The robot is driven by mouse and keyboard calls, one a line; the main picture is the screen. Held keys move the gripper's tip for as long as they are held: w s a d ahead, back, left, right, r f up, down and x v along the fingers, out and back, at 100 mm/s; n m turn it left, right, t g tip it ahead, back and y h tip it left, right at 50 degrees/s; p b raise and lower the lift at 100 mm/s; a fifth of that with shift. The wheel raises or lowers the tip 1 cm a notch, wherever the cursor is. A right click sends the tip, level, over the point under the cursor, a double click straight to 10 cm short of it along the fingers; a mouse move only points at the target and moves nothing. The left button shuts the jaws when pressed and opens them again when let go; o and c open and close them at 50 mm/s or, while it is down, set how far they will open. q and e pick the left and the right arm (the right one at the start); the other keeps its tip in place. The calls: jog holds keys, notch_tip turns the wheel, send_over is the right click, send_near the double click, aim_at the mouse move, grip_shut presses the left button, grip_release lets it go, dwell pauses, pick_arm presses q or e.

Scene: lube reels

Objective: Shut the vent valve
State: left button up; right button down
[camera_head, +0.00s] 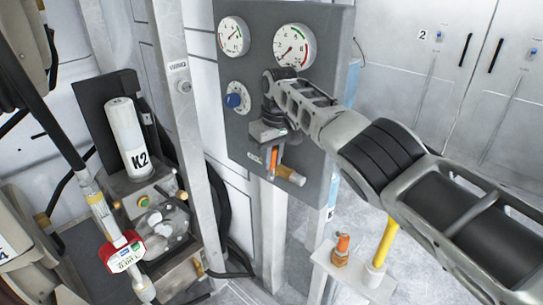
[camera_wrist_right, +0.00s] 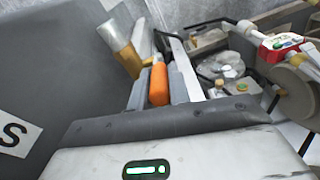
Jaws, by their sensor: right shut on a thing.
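The vent valve appears to be the small valve with an orange lever (camera_head: 273,158) and a brass-coloured body (camera_head: 290,175), low on the grey gauge panel (camera_head: 315,120). The lever hangs roughly downward in the head view. My right gripper (camera_head: 271,150) is at the valve, shut on the orange lever, and its wrist hides part of the panel. In the right wrist view the orange lever (camera_wrist_right: 158,82) is between the two grey fingers, with the brass body (camera_wrist_right: 121,46) beyond it. My left gripper is not in view.
Two round gauges (camera_head: 233,37) (camera_head: 294,46) and a blue knob (camera_head: 235,101) are on the panel. A white K2 cylinder (camera_head: 128,138) and a red-and-white meter (camera_head: 122,252) stand at left. A small shelf (camera_head: 350,278) with an orange-topped fitting (camera_head: 342,246) is below my right arm.

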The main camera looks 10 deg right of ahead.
jog(key=shift+a, duration=0.1)
jog(key=c, duration=1.3)
grip_release()
jog(key=shift+f, duration=0.1)
